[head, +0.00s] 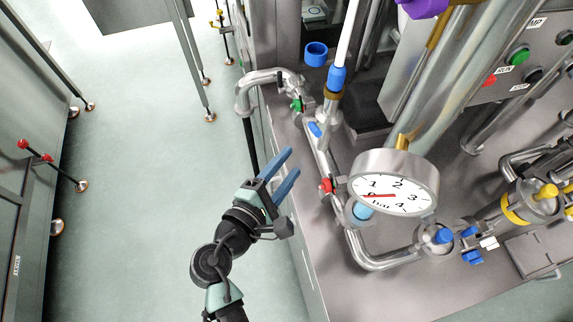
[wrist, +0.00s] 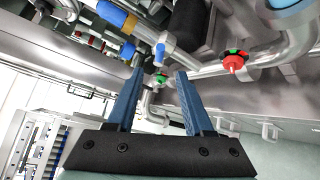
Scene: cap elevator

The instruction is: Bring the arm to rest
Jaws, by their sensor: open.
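My gripper (head: 287,167) is in the middle of the head view, with its two blue fingers spread and nothing between them. It is beside the left edge of the steel machine, and the fingers point up and to the right. In the wrist view my gripper (wrist: 160,75) shows both blue fingers apart, with pipes and valves beyond them. The fingers appear clear of the pipes, though the exact gap is hard to tell.
A pressure gauge (head: 394,184) and a red valve knob (head: 326,185) are right of my gripper. The red knob also shows in the wrist view (wrist: 233,64). A blue cap (head: 316,53) is on the machine's far part. Open floor (head: 140,160) lies to the left.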

